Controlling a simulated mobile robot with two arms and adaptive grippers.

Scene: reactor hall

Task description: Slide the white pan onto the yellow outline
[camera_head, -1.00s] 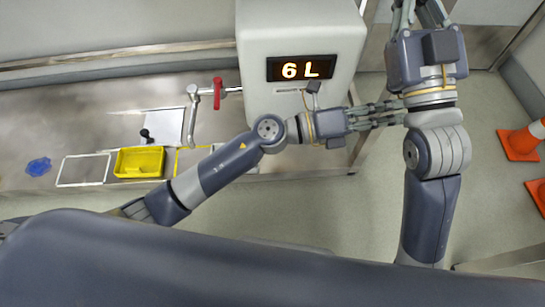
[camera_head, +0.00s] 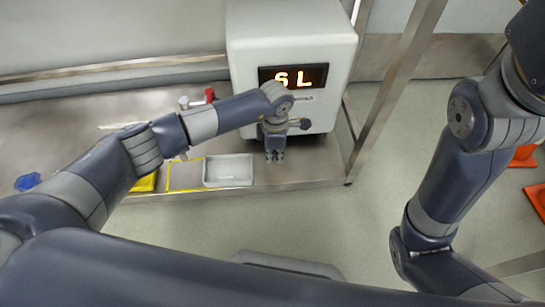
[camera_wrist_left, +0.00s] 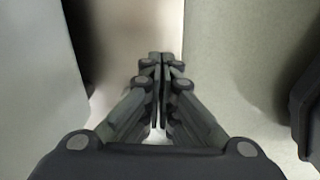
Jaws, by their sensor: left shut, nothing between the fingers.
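The white pan (camera_head: 228,183), a shallow rectangular tray, sits on the steel bench near its front edge. The yellow outline (camera_head: 168,176) is marked on the bench just left of the pan. The pan's left edge is at the outline's right side; most of the outline's inside looks bare. My left gripper (camera_head: 275,158) is shut and empty, pointing down over the bench to the right of the pan, with a gap between them. Its closed fingers also show in the left wrist view (camera_wrist_left: 160,60), where I cannot make out the pan. My right gripper is out of view.
A white machine (camera_head: 290,40) with a lit display stands behind my left gripper. A yellow tray (camera_head: 147,183) is left of the outline, partly hidden by my left arm. A blue object (camera_head: 27,182) lies far left. A metal post (camera_head: 395,90) rises at the bench's right end.

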